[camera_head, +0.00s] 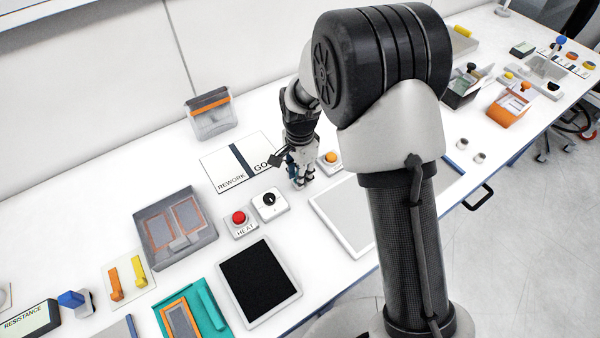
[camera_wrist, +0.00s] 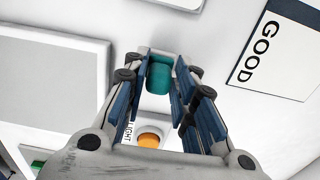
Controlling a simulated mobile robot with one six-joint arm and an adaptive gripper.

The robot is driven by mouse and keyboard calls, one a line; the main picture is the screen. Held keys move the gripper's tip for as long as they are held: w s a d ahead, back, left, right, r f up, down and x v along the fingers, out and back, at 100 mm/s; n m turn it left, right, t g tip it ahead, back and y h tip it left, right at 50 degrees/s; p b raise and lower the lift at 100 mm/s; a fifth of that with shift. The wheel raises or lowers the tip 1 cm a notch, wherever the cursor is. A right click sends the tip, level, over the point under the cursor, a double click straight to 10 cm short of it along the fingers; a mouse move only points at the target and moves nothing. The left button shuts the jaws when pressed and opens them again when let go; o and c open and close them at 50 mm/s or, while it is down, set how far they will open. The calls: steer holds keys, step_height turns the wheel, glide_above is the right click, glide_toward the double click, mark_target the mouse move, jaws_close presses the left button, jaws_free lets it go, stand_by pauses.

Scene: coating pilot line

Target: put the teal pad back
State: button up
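My gripper (camera_head: 300,181) is low over the bench, between the GOOD/REWORK card and the orange-button box. In the wrist view its two fingers (camera_wrist: 160,80) close in on a small teal piece (camera_wrist: 159,76), which looks like the teal pad, held between the fingertips. In the head view the fingers hide most of this piece. Whether it touches the bench is not clear.
The GOOD/REWORK card (camera_head: 226,172) lies left of my gripper; the orange-button LIGHT box (camera_head: 337,167) is just right. A white-framed panel (camera_head: 322,202) lies in front. A red-button HEAT box (camera_head: 236,229), a black knob box (camera_head: 281,208) and a teal tray (camera_head: 214,319) are left.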

steer(key=shift+o, duration=1.3)
steer(key=shift+r, duration=0.1)
steer(key=s+d+r+n+t+p, duration=0.1)
steer(key=s+d+r+p, duration=0.1)
steer(key=r, duration=0.8)
steer(key=s+d+r+n+p, duration=0.1)
steer(key=s+d+r, duration=0.1)
steer(key=r, duration=0.8)
steer(key=s+d+r+n+t, duration=0.1)
steer(key=s+d+r+n, duration=0.1)
steer(key=s, duration=0.5)
steer(key=s+d+r+n+t, duration=0.1)
steer(key=s+d+r+n, duration=0.2)
steer(key=s, duration=0.4)
steer(key=s+d+r+n+t, duration=0.1)
steer(key=s+d+r+n, duration=0.2)
steer(key=s, duration=0.5)
steer(key=shift+d+r+n+t, duration=0.3)
steer(key=shift+d+n, duration=0.3)
steer(key=shift+d, duration=0.6)
